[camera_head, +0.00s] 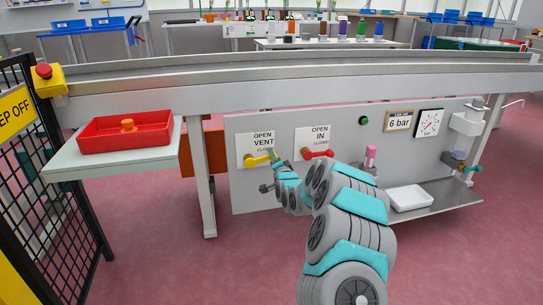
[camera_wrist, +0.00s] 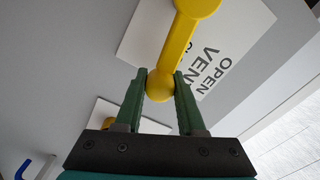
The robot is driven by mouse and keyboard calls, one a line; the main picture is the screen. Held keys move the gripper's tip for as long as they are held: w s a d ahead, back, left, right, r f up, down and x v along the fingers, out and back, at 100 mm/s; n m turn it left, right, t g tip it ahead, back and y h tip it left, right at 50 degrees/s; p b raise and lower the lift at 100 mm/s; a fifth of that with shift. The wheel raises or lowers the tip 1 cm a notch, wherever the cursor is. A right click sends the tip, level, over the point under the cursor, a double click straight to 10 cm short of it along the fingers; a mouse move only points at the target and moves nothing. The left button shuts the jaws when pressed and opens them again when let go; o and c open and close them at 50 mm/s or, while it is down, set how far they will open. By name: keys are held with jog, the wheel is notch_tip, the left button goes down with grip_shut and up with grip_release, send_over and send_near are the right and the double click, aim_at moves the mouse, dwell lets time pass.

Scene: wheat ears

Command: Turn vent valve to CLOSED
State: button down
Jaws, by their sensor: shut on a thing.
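The vent valve is a yellow lever (camera_head: 258,160) on a white plate marked OPEN, VENT and CLOSED (camera_head: 262,139). In the head view the lever points right and slightly up from its hub, its tip near the partly covered CLOSED word. My gripper (camera_head: 274,156) is at the lever's outer end. In the wrist view the green fingers of my gripper (camera_wrist: 159,76) stand on both sides of the rounded end of the yellow lever (camera_wrist: 178,45), shut on it. The hub lies at the top edge of that view.
A red lever (camera_head: 318,154) on the IN plate (camera_head: 313,137) is close to the right. A pink-topped item (camera_head: 370,154) and a white tray (camera_head: 408,198) are on the lower shelf. A red tray (camera_head: 125,131) sits on the left side table. A black fence (camera_head: 50,190) stands far left.

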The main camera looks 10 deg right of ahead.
jog(key=shift+d+f+m+b, duration=0.1)
jog(key=shift+f+m+b, duration=0.35)
jog(key=shift+f+m, duration=0.6)
jog(key=c, duration=0.5)
grip_release()
jog(key=shift+r, duration=0.1)
jog(key=s, duration=0.8)
jog(key=shift+p, duration=0.4)
jog(key=shift+w, duration=0.1)
